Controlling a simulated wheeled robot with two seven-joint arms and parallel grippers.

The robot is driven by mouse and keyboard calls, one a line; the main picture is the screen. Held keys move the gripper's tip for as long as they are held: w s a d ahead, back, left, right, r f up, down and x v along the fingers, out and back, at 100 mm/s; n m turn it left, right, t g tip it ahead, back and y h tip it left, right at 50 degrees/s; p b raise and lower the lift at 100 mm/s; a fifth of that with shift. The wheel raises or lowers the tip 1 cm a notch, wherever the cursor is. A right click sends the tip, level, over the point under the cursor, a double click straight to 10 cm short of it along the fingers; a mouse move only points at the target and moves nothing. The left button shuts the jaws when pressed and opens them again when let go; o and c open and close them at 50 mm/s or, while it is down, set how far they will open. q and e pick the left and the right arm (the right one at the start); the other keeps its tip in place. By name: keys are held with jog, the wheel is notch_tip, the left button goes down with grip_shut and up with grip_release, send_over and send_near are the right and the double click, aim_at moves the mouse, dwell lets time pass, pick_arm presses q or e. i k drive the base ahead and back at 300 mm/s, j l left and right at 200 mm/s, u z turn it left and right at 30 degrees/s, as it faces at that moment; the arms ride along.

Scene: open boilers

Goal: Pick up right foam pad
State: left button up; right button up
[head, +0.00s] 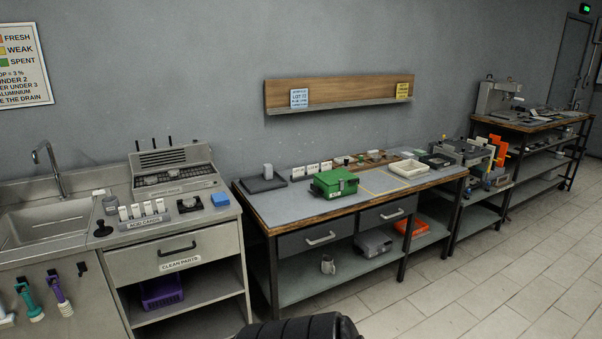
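No object can be told for certain as the right foam pad at this distance. A dark flat pad (254,187) with a light grey block on it lies at the left end of the workbench (285,213). Another dark flat piece (436,161) lies near the bench's right end, beside a white tray (408,169). A small blue block (220,199) and a grey piece on a dark base (189,205) sit on the steel counter at the left. Neither of my grippers is in view.
A green box (335,183) stands on the workbench. A sink (50,222) is at the far left, and a wall shelf (340,92) hangs above the bench. A black rounded shape (300,328) shows at the bottom edge. The tiled floor at the right is clear.

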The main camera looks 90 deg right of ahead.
aim_at(268, 168)
jog(key=z, duration=2.6)
jog(key=i+u, duration=0.2)
jog(key=u, duration=0.2)
jog(key=i+l+u, duration=0.1)
jog(key=u, duration=0.3)
jog(key=i+l, duration=0.05)
